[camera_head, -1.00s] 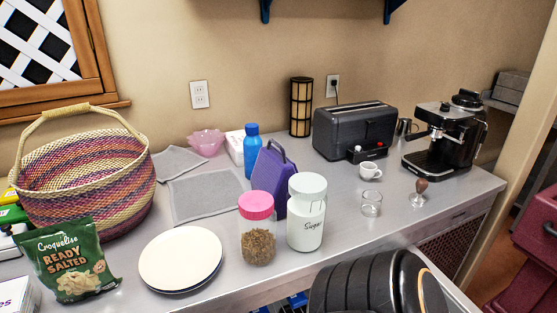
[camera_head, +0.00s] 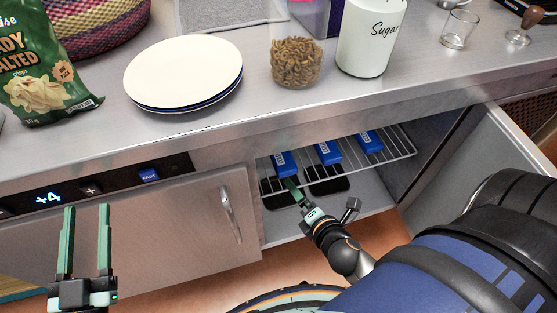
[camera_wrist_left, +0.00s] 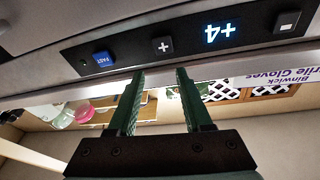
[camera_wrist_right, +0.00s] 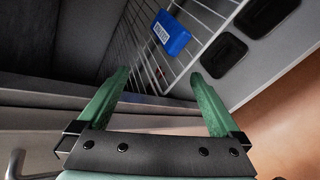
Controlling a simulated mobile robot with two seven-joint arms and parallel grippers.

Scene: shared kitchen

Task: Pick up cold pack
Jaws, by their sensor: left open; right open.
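Several blue packs, likely the cold packs, lie on a wire shelf (camera_head: 400,150) in the open cabinet under the counter: a left one (camera_head: 285,163), a middle one (camera_head: 328,152) and a right one (camera_head: 371,141). My right gripper (camera_head: 320,200) is open and empty at the cabinet opening, just in front of the left pack. One blue pack (camera_wrist_right: 171,32) shows in the right wrist view, beyond and between the open fingertips (camera_wrist_right: 160,78). My left gripper (camera_head: 87,210) is open and empty in front of the closed cabinet front, apart from the packs.
The open door (camera_head: 470,165) stands to the right of the cabinet opening. A closed door with a handle (camera_head: 230,213) is to its left, below a control panel (camera_head: 48,198). On the counter are plates (camera_head: 183,70), a pasta jar (camera_head: 297,63) and a sugar jar (camera_head: 368,38).

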